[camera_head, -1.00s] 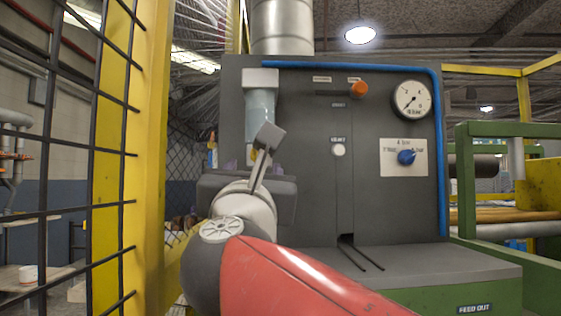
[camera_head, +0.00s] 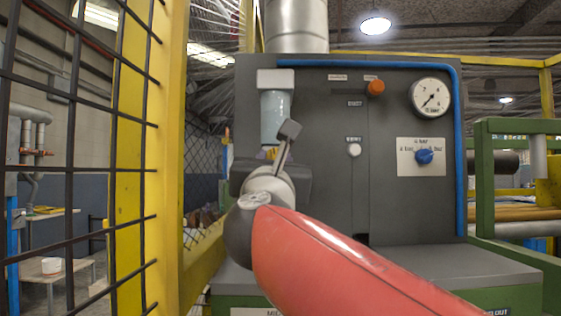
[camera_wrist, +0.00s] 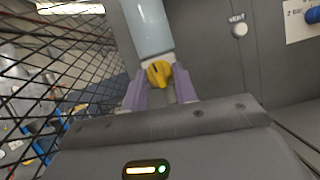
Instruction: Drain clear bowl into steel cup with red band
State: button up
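The clear bowl (camera_head: 276,116) hangs under a pale cap on the grey panel's upper left. Its lower part also shows in the wrist view (camera_wrist: 149,28), with a yellow drain knob (camera_wrist: 160,73) at its bottom end. My gripper (camera_wrist: 160,80) is just below the bowl, its two purple fingers apart, one on each side of the knob. I cannot tell whether they touch it. In the head view my arm hides the knob and most of the fingers. I see no steel cup with a red band in either view.
A black mesh fence on a yellow post (camera_head: 166,160) stands close on the left. The panel carries a gauge (camera_head: 431,96), a blue selector knob (camera_head: 424,156) and an orange knob (camera_head: 376,87). A grey ledge (camera_head: 440,264) juts out below.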

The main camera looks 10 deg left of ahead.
jog(key=c, duration=0.4)
jog(key=shift+o, duration=0.2)
jog(key=shift+m, duration=0.3)
jog(key=shift+a+r+m+h, duration=0.1)
jog(key=shift+m+h, duration=0.95)
jog(key=shift+m, duration=0.85)
jog(key=shift+a+m+h, duration=0.1)
jog(key=shift+m+h, duration=0.95)
jog(key=shift+m, duration=0.85)
jog(key=o, duration=1)
jog(key=shift+c, duration=0.2)
